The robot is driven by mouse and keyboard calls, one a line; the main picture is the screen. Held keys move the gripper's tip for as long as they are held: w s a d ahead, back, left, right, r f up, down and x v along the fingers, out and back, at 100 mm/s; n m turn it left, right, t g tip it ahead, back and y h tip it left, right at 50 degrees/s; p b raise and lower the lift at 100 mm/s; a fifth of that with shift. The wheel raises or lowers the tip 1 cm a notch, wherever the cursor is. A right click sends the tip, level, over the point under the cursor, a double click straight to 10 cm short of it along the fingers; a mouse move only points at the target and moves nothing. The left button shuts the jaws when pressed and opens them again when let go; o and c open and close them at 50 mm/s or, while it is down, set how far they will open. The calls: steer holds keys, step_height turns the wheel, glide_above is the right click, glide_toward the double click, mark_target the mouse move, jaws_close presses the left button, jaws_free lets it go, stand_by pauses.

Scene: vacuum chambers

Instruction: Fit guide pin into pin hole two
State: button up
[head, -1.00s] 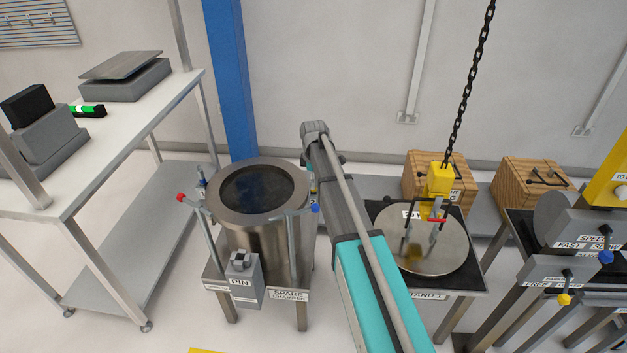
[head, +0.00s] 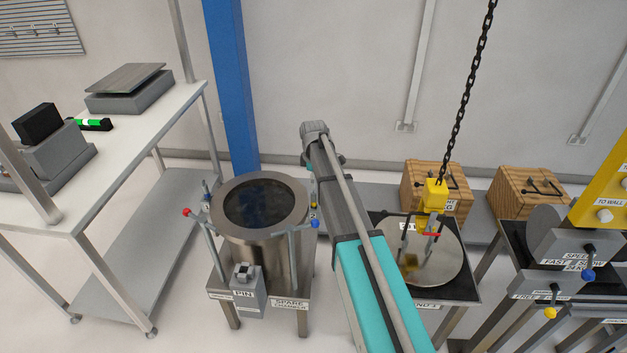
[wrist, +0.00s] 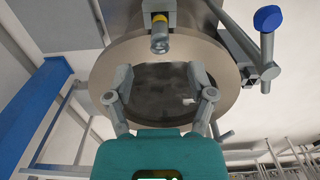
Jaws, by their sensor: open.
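The spare chamber (head: 268,253) is a steel cylinder with a wide flange around a dark round opening. A grey block labelled PIN (head: 246,295) stands at its front, with a small grey piece on top. In the wrist view, my gripper (wrist: 160,76) is open and empty, its two fingers apart in front of the dark opening inside the flange (wrist: 100,75). A short metal cylinder with a yellow band (wrist: 160,37) shows at the flange edge beyond the fingers; I cannot tell if it is the guide pin. No pin hole is clearly visible. My gripper is hidden in the head view.
Levers with red (head: 187,212) and blue (head: 315,224) knobs flank the chamber. A white bench (head: 125,140) stands left, a blue post (head: 234,90) behind. A round steel lid (head: 440,268) sits right, under a yellow hoist block (head: 433,196) and chain.

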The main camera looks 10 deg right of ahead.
steer(key=shift+r+p, duration=1.8)
steer(key=shift+r, duration=0.3)
steer(key=shift+s, duration=0.1)
steer(key=s+a+r+m+p, duration=0.1)
steer(key=s+m, duration=1.3)
steer(key=s, duration=1.5)
steer(key=shift+a+r+p, duration=0.15)
steer(key=shift+r+p, duration=0.7)
